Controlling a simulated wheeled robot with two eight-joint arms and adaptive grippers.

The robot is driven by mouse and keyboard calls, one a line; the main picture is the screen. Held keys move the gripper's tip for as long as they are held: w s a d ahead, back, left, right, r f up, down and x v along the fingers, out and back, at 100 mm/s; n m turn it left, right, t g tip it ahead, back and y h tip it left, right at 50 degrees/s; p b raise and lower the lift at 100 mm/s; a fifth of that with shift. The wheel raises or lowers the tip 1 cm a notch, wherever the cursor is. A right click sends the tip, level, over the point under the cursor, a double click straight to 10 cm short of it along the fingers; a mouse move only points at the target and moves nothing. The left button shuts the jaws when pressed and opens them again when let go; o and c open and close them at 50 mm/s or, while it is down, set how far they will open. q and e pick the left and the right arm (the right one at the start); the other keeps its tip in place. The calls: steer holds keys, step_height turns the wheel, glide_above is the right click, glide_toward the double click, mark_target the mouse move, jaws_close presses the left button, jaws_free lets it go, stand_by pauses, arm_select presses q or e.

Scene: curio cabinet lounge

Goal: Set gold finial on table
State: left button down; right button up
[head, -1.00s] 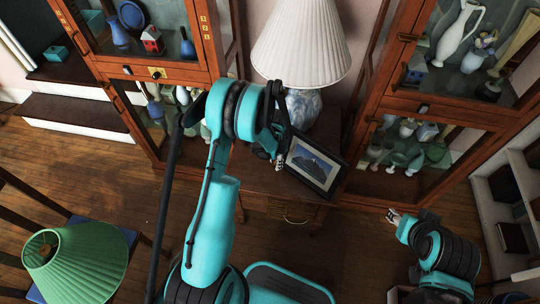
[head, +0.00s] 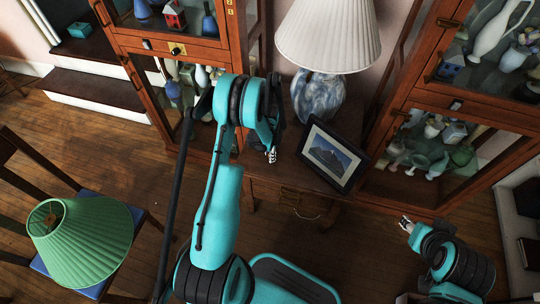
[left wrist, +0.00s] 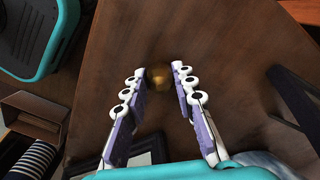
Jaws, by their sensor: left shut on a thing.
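The gold finial (left wrist: 159,77) is a small round brass-coloured knob between my left fingertips in the left wrist view. My left gripper (left wrist: 158,72) is shut on it, over the brown wooden table (left wrist: 130,40). I cannot tell whether the finial touches the tabletop. In the head view my left gripper (head: 271,156) is over the table (head: 285,178), left of the picture frame, and the finial is hidden or too small to make out. My right gripper (head: 405,223) is at the lower right, away from the table; its jaw state is unclear.
A lamp with a white shade (head: 328,35) and blue-white base (head: 318,98) stands at the table's back. A black picture frame (head: 333,155) stands at its right front. Glass cabinets (head: 430,150) flank the table. A green lampshade (head: 80,240) rests on a chair at left.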

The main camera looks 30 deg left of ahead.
arm_select(q)
steer(key=c, duration=1.2)
jaws_free()
steer(key=shift+f, duration=0.1)
